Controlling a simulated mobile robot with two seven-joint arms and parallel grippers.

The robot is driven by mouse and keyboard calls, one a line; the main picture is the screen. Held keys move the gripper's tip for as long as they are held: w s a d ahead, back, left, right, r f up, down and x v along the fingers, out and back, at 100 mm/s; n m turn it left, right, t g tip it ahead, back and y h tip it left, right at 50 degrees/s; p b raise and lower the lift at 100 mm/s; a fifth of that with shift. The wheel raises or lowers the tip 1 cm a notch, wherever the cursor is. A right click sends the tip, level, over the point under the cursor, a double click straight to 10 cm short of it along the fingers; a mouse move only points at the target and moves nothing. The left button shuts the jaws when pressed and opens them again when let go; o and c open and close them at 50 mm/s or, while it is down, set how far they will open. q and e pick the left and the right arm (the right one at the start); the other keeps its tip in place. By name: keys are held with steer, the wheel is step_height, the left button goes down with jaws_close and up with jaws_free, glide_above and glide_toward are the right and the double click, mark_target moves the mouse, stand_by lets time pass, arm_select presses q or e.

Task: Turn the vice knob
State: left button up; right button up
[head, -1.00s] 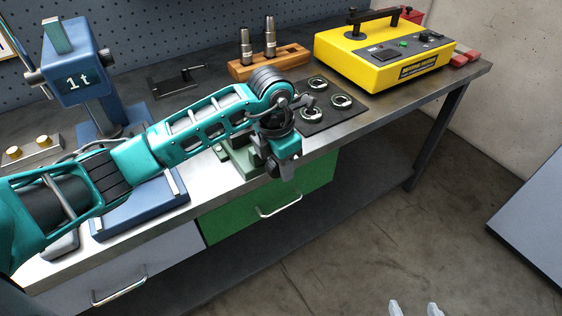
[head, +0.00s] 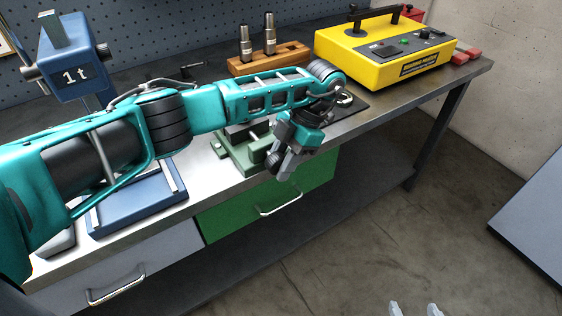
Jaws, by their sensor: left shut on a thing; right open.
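The green vice (head: 238,155) stands at the front edge of the workbench, partly covered by my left arm. My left gripper (head: 277,168) is at the vice's front right side, tilted down to the left. It is shut on the vice knob, which its fingers and body hide. My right gripper (head: 414,309) shows only its two pale fingertips at the bottom edge, apart and empty, over the floor and far from the vice.
A blue press (head: 78,75) marked "1t" stands at the left. A wooden block (head: 285,57) with metal tools and a yellow case (head: 375,60) stand behind my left arm. A dark mat (head: 352,104) lies partly hidden. A green drawer (head: 300,190) is below the bench edge.

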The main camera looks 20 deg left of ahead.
stand_by(0.4)
arm_select(q)
steer(key=o, duration=0.7)
steer(key=p+v, duration=0.1)
steer(key=v, duration=1.1)
steer(key=shift+w+d+r, duration=0.15)
steer(key=shift+w+r, duration=0.1)
steer(key=shift+r, duration=0.05)
